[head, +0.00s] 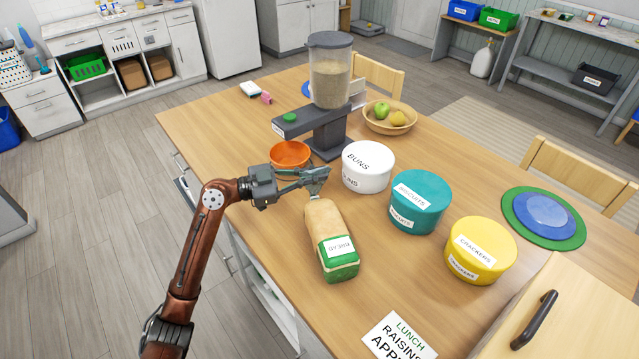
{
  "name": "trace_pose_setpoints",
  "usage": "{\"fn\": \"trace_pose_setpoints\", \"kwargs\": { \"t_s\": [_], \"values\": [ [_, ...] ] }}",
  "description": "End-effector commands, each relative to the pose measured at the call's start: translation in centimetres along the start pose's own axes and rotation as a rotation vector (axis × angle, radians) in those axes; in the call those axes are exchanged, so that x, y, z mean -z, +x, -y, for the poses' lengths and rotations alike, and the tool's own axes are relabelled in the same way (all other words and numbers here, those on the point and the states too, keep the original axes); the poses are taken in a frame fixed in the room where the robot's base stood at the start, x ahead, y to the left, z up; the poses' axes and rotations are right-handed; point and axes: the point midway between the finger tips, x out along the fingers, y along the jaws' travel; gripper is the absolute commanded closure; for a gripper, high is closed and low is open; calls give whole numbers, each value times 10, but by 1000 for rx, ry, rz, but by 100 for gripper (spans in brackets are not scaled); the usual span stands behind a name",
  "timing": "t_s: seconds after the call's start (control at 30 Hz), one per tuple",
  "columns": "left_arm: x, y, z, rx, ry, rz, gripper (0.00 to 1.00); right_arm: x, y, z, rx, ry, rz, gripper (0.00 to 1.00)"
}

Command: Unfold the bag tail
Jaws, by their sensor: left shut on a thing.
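The bread bag (328,232) lies on the wooden table, a tan loaf with a green and white end and a bread label facing the front. Its narrow tail end (313,195) points to the back, toward my left gripper. My left gripper (318,177) reaches in from the left and is shut on the bag tail, just behind the loaf. The fingers hide most of the tail, so I cannot tell how it is folded. My right gripper is not in view.
An orange bowl (290,155) and a dispenser (330,85) stand behind the gripper. White (368,172), teal (420,205) and yellow (480,252) tubs stand to the right. A lunch sign (398,338) lies in front. The table's left edge is close to the bag.

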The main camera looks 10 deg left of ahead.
Motion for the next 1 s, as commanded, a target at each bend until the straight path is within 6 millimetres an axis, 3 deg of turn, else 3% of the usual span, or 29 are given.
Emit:
{"fn": "trace_pose_setpoints", "kwargs": {
  "t_s": [0.3, 0.8, 0.83, 1.0],
  "values": [
    [-1, 0, 16, 1, -117, -1, 100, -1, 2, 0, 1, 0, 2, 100],
    [-2, 0, 18, 1, -137, 0, 100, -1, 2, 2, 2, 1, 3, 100],
    [-2, 0, 18, 1, -136, 0, 93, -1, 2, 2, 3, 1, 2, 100],
    [-2, 0, 18, 0, -136, 0, 81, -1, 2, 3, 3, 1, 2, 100]
  ]
}}
